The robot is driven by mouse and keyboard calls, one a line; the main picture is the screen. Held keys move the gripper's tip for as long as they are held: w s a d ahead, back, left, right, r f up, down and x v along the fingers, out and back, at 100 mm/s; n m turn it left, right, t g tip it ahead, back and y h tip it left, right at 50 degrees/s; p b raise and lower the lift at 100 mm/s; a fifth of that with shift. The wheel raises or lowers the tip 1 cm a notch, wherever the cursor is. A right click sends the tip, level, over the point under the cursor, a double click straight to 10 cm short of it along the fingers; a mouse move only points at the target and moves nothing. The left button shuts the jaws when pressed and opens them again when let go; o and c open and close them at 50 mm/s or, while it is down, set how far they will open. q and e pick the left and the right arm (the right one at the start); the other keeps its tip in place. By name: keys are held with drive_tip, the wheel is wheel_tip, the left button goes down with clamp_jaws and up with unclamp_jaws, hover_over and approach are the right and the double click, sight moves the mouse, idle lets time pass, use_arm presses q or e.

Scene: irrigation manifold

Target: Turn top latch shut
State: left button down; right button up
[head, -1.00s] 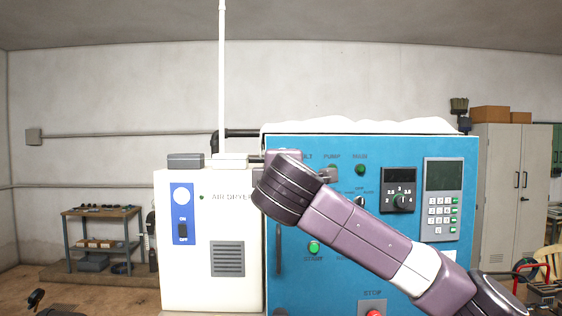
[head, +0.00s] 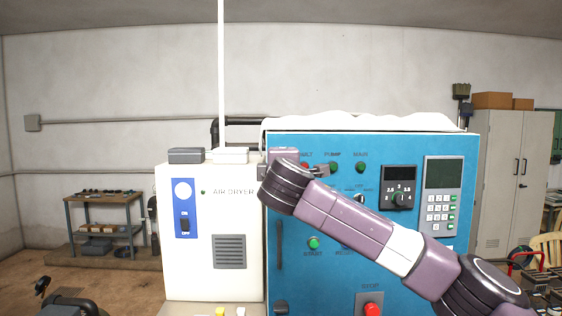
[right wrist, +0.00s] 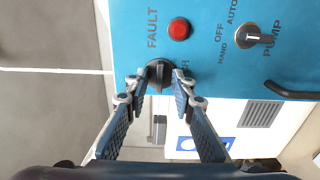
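The top latch (right wrist: 158,72) is a dark round knob near the edge of the blue cabinet door (right wrist: 215,75), beside the FAULT lamp, in the right wrist view. My right gripper (right wrist: 157,92) is open, with one finger on each side of the latch. I cannot tell if the fingers touch it. In the head view my right arm's wrist covers the latch area at the upper left of the blue cabinet (head: 330,270). A lower dark latch (head: 281,307) shows at the bottom left of the door.
The white air dryer (head: 180,270) stands directly left of the cabinet. A door handle (head: 279,245), a dial (head: 399,199), a keypad (head: 441,210) and a red stop button (head: 372,309) are on the door. A PUMP selector (right wrist: 253,40) is close to the gripper.

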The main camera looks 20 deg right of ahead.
clamp_jaws()
drive_tip(key=m+b, duration=1.1)
drive_tip(key=m, duration=0.6)
drive_tip(key=shift+w+f+m, duration=0.1)
drive_tip(key=shift+f+m, duration=0.05)
drive_tip(key=shift+m, duration=0.25)
idle(0.4)
drive_tip(key=shift+o, duration=0.5)
unclamp_jaws()
drive_tip(key=shift+r, duration=0.2)
